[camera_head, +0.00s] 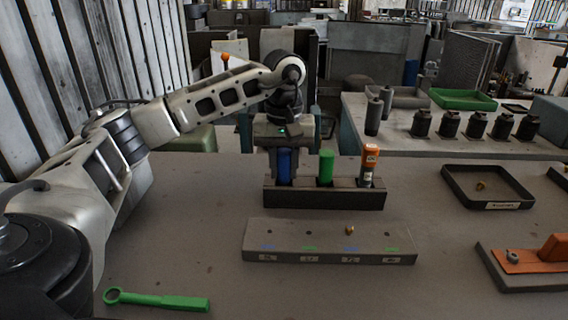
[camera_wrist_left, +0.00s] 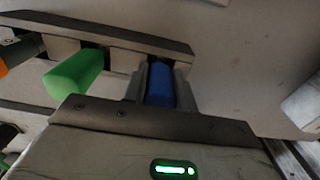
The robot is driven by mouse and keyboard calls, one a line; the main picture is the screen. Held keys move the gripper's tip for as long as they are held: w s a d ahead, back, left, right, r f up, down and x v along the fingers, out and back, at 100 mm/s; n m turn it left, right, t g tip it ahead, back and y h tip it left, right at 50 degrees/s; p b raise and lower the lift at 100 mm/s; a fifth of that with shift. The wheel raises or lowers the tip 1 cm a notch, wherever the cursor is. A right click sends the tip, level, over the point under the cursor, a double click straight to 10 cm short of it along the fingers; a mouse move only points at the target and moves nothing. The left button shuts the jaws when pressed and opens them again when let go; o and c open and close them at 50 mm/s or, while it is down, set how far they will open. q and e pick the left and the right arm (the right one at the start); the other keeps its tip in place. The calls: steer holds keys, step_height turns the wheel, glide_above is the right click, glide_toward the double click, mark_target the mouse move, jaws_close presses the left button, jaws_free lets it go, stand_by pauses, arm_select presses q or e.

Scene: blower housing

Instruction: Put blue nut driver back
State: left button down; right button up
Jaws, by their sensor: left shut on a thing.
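The blue nut driver (camera_head: 284,164) is upright at the left end of the dark tool holder (camera_head: 325,199). My left gripper (camera_head: 285,177) comes down from above and is shut on its blue handle. In the left wrist view the handle (camera_wrist_left: 160,86) sits between the two fingers, over the end of the holder (camera_wrist_left: 118,32). How deep its shaft sits in the slot is hidden. A green-handled driver (camera_head: 326,167) and an orange-handled driver (camera_head: 370,163) stand in the holder to its right. My right gripper is not in view.
A grey block with labelled holes (camera_head: 330,242) lies in front of the holder. A green ring wrench (camera_head: 158,300) lies front left. A dark tray (camera_head: 487,203) and an orange part on a dark plate (camera_head: 525,262) are at right. The table's middle left is clear.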

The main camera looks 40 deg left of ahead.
arm_select(q)
steer(key=shift+r, duration=0.1)
steer(key=c, duration=0.6)
jaws_free()
